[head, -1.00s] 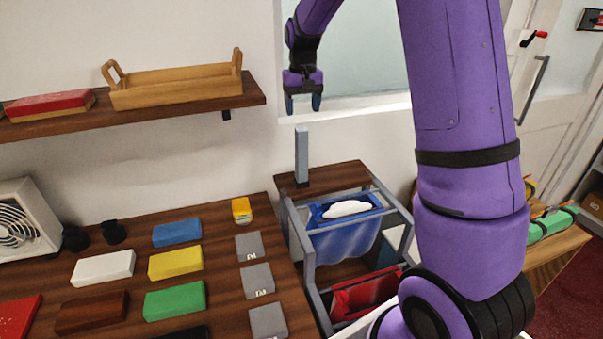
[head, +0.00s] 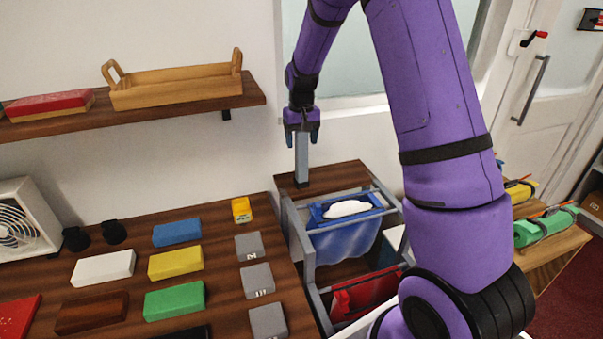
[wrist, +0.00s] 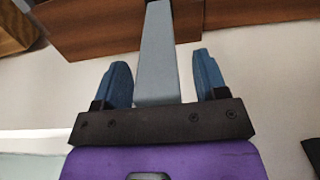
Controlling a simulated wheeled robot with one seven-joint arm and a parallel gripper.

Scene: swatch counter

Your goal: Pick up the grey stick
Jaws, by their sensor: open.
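The grey stick (head: 301,160) stands upright on a small brown wooden top at the back, beside the wall. My gripper (head: 302,136) is over the stick's upper end in the head view, its fingers pointing down. In the wrist view the stick (wrist: 158,50) runs between the two blue fingertips of my gripper (wrist: 163,75), with a gap on each side. The fingers are open and do not appear to touch it. The stick's top end is hidden behind the gripper's dark base in the wrist view.
A grey frame rack (head: 308,262) with a blue bag (head: 345,235) and a red one (head: 365,292) stands in front of the stick. A wall shelf (head: 160,112) with a wooden tray (head: 175,88) is at upper left. Coloured blocks lie on the brown counter (head: 222,268).

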